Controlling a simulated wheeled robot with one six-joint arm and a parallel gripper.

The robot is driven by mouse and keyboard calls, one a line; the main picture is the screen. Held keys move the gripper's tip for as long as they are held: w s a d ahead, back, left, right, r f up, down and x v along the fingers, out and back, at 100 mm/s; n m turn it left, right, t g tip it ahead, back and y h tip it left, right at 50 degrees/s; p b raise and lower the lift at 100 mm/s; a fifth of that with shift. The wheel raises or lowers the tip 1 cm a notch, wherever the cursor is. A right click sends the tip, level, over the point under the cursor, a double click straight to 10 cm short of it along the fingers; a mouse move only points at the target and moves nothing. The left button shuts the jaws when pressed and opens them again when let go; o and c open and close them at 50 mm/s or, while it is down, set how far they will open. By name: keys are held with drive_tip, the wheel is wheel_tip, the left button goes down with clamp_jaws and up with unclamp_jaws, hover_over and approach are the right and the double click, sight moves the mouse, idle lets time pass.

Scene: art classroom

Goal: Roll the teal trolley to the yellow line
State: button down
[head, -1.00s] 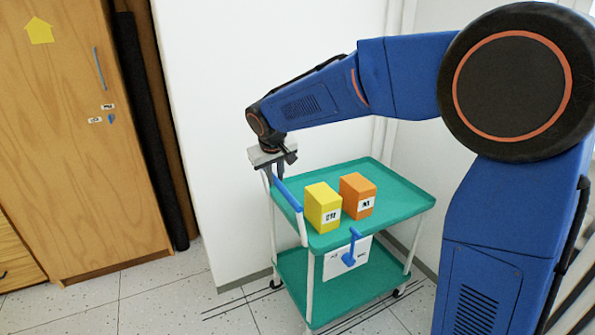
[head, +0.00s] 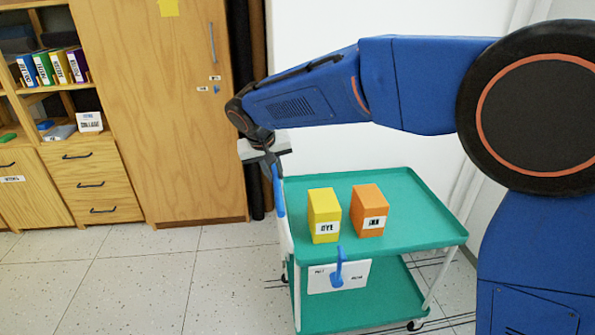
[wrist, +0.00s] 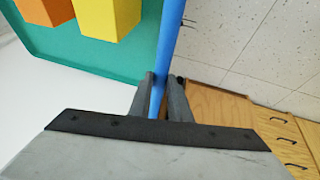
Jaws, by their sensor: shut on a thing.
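The teal trolley (head: 430,230) stands in front of me, with two teal shelves and pale legs on wheels. Its blue push handle (head: 279,190) is along the left end of the top shelf. My gripper (head: 275,168) is shut on this handle from above. In the wrist view, the fingers (wrist: 161,92) close on either side of the blue bar (wrist: 170,40). A yellow block (head: 324,208) and an orange block (head: 368,205) stand upright on the top shelf. A blue lever (head: 338,270) on a white plate (head: 357,272) hangs at the near side. No yellow line shows.
A wooden cabinet (head: 165,120) stands behind, left of the trolley, beside drawers (head: 90,185) and shelves with binders (head: 55,66). A white wall (head: 320,155) is close behind the trolley. Speckled floor (head: 140,285) lies clear at left. Dark lines cross the floor at right.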

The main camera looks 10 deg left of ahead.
drive_tip(key=shift+s+a, duration=0.3)
drive_tip(key=shift+a, duration=0.7)
drive_tip(key=shift+s+a, duration=0.3)
drive_tip(key=shift+a, duration=0.65)
drive_tip(key=c, duration=1.6)
unclamp_jaws()
drive_tip(key=shift+c, duration=0.2)
drive_tip(key=d+v, duration=0.1)
drive_tip(key=v, duration=1.6)
drive_tip(key=shift+a+r, duration=0.2)
drive_tip(key=shift+a, duration=0.3)
